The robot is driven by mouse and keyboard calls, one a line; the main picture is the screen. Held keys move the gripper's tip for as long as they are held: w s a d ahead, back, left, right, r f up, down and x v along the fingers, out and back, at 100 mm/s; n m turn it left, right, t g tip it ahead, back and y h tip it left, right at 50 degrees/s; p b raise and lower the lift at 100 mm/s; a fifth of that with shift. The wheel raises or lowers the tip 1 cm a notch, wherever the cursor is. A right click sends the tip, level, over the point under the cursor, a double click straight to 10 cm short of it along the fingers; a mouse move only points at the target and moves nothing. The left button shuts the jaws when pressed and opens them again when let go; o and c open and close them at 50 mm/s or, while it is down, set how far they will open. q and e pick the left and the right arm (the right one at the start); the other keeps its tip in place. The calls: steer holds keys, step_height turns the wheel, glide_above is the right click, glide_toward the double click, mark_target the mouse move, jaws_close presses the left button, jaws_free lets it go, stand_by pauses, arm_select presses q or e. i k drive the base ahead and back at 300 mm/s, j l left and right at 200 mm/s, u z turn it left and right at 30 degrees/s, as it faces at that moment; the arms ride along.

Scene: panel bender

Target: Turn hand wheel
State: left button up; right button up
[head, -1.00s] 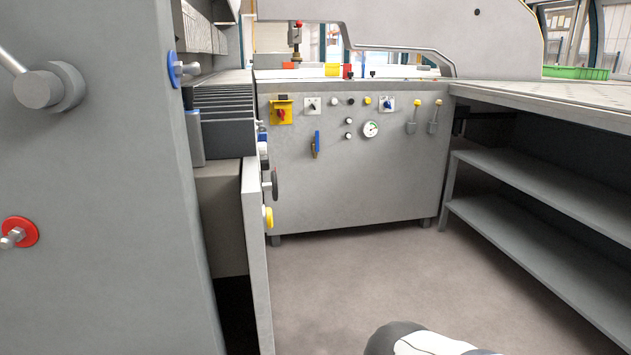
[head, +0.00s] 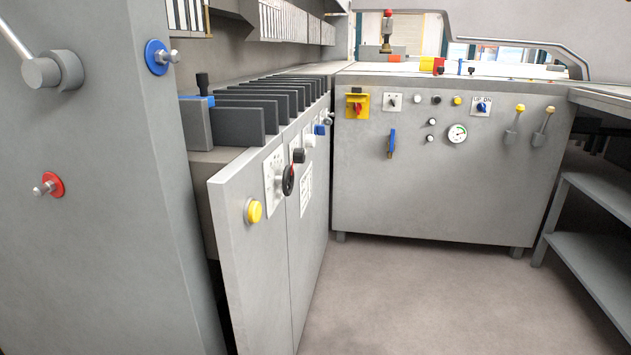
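A small black hand wheel (head: 288,180) sits on the slanted grey side panel (head: 240,250) of the machine, left of the picture's middle. I see it at an angle from the side, in front of a white plate with markings. A black knob (head: 298,156) is just above it. A yellow button (head: 253,211) is to its lower left. Neither of my grippers shows in the head view.
A tall grey cabinet (head: 110,230) with a crank lever, a blue-ringed knob and a red-ringed knob fills the left. The grey front panel (head: 440,190) with switches and a gauge stands behind. Grey shelves (head: 605,210) are at the right. The floor (head: 400,300) between is clear.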

mark_target(287, 179)
steer(key=i+l+u, duration=0.35)
steer(key=l, duration=0.35)
steer(key=i+l+u, duration=0.2)
steer(key=l, duration=0.25)
steer(key=i+l+u, duration=0.2)
steer(key=l, duration=0.2)
steer(key=i+l+u, duration=0.2)
steer(key=l, duration=0.25)
steer(key=i+l+u, duration=0.15)
steer(key=l, duration=0.35)
steer(key=l+u, duration=0.2)
steer(key=l, duration=0.25)
